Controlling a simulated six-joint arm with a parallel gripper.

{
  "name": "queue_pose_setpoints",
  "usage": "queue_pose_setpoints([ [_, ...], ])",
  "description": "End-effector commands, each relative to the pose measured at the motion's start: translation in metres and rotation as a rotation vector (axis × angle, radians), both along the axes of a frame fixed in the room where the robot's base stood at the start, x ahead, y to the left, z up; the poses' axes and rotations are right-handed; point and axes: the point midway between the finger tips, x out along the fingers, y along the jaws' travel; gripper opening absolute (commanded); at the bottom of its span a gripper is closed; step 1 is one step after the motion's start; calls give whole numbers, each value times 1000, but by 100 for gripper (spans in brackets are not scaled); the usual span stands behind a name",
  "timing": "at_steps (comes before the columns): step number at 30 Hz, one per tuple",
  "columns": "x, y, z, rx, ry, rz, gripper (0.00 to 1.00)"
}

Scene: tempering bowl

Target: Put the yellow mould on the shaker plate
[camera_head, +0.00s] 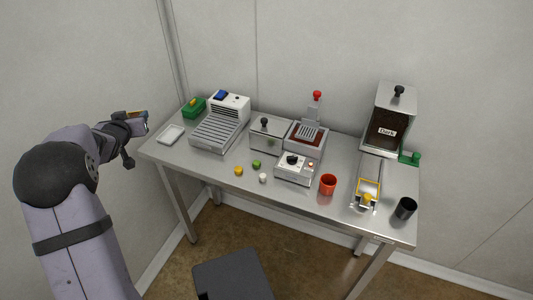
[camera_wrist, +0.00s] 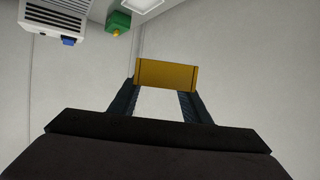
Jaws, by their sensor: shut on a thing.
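My gripper (camera_wrist: 165,90) is shut on the yellow mould (camera_wrist: 167,75), a yellow block that spans its two fingertips in the wrist view. In the head view my gripper (camera_head: 143,118) is in the air just left of the table's left end, and only a small part of the mould shows there. A metal strip at the right of the table carries a yellow square outline (camera_head: 369,181) with a small yellow piece at its front edge; this may be the shaker plate, but I cannot tell for sure.
A white tray (camera_head: 171,134), a green box (camera_head: 194,107) and a slatted white machine (camera_head: 215,132) stand at the table's left. A dial unit (camera_head: 295,170), red cup (camera_head: 328,185), black cup (camera_head: 405,208) and "Dark" dispenser (camera_head: 390,110) stand further right. Small coloured pieces lie at the front.

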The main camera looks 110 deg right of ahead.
Motion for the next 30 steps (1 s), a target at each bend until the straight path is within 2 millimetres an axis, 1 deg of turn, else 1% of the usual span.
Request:
queue_pose_setpoints([
  [1,-16,-1,0,-2,-2,-44,19],
  [2,-24,-1,0,-2,-2,-69,19],
  [3,-38,-1,-1,-3,0,-108,19],
  [5,-58,0,-2,-1,-2,-168,19],
  [8,-100,5,-6,-1,0,-290,19],
  [9,-119,9,-9,-1,0,-349,19],
  [11,-148,15,-14,0,1,-435,19],
  [12,-167,21,-18,1,1,-492,19],
  [14,-192,30,-24,2,2,-575,19],
  [15,-209,37,-29,3,2,-628,19],
  [18,-243,53,-41,3,2,-746,19],
  [21,-270,69,-53,2,2,-842,19],
  [24,-288,81,-63,2,2,-914,19],
  [27,-299,89,-70,1,1,-963,19],
  [30,-305,93,-73,-2,1,-989,19],
])
